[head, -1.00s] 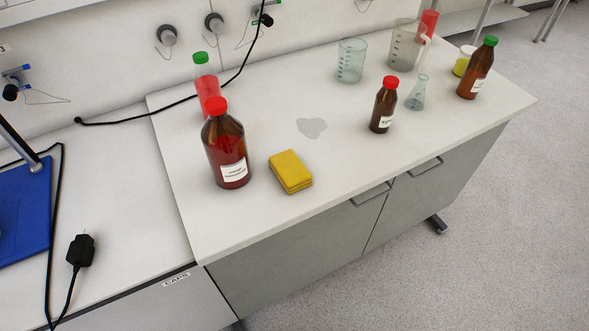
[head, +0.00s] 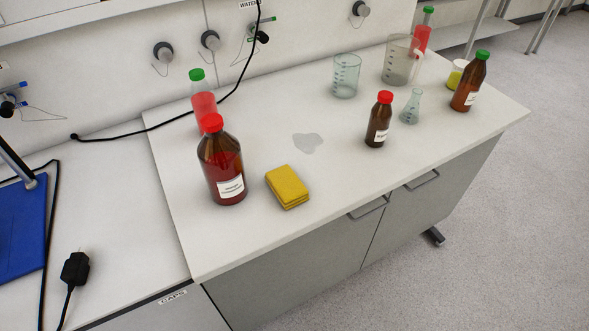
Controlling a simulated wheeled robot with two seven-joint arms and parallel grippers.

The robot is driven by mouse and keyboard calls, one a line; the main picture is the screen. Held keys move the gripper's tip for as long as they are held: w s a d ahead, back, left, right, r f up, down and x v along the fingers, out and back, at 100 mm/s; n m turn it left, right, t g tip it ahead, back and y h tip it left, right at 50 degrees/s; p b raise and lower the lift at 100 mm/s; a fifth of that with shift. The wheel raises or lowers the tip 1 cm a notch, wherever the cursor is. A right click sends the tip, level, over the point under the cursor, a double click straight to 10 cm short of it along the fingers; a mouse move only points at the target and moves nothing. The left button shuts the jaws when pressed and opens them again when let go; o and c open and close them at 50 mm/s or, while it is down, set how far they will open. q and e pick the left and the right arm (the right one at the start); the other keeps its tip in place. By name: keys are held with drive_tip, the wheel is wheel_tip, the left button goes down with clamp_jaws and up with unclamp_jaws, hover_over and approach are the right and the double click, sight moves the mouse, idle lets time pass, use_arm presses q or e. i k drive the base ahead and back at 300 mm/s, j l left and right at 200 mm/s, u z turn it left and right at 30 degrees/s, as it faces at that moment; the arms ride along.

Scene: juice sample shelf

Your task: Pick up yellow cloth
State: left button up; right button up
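The yellow cloth (head: 287,186) is a folded, layered block lying flat on the white bench near its front edge. A large brown bottle (head: 222,165) with a red cap and red contents stands just left of it. A grey puddle-like patch (head: 307,143) lies on the bench behind and to the right of the cloth. Neither of my grippers is in the head view.
A red bottle with a green cap (head: 201,105) stands behind the large bottle. A small brown bottle (head: 379,120), a flask (head: 411,107), beakers (head: 346,77) and another brown bottle (head: 468,83) stand to the right. A black cable crosses the back. The bench in front of the small bottle is clear.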

sight(286, 185)
drive_tip(key=k+l, duration=0.1)
drive_tip(key=l, duration=0.75)
drive_tip(key=k+l+z, duration=0.15)
drive_tip(key=l, duration=0.7)
